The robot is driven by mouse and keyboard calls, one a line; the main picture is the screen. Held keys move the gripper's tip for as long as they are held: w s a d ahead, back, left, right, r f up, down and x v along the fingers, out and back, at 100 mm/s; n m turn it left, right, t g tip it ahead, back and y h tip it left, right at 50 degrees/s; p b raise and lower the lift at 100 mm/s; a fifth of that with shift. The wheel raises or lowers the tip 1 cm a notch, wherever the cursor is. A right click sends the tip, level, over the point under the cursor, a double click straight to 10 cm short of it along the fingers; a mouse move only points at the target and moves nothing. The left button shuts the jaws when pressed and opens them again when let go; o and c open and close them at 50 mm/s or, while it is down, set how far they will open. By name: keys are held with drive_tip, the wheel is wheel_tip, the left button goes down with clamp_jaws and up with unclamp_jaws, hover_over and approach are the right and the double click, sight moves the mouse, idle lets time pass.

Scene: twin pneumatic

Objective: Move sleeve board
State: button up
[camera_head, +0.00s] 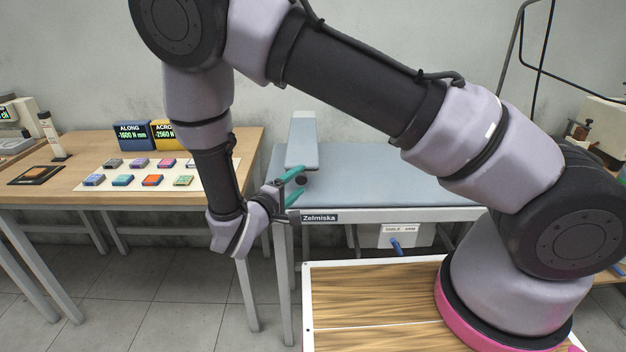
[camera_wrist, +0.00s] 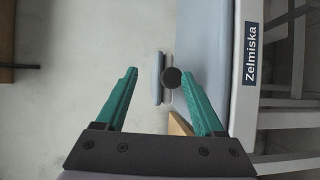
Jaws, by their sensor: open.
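The sleeve board (camera_head: 302,143) is a narrow, pale blue-grey padded board at the left end of the ironing table. In the wrist view it shows nearly end-on as a thin upright strip (camera_wrist: 158,78). A round black knob (camera_head: 301,180) is at its near end; the knob also shows in the wrist view (camera_wrist: 174,78). My gripper (camera_head: 298,184) is open, with teal fingers at the knob. In the wrist view the knob appears between the two fingertips (camera_wrist: 160,78), closer to the right one. I cannot tell whether a finger touches it.
The ironing table (camera_head: 380,172) has a blue-grey top and a "Zelmiska" label on its front edge. Left of it, a wooden table (camera_head: 226,160) holds a white mat with several coloured blocks and two displays. A box labelled "TABLE ARM" (camera_head: 402,236) hangs below the ironing table.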

sight(306, 171)
drive_tip(key=shift+n+t+y, duration=0.8)
drive_tip(key=shift+y, duration=0.1)
drive_tip(key=w, duration=0.2)
drive_tip(key=w+d+f, duration=0.1)
drive_tip(key=w, duration=0.2)
drive_tip(key=w+d+f, duration=0.1)
drive_tip(key=w, duration=0.2)
drive_tip(key=shift+d+f, duration=0.1)
drive_tip(key=shift+d, duration=0.15)
drive_tip(key=shift+f, duration=0.1)
clamp_jaws()
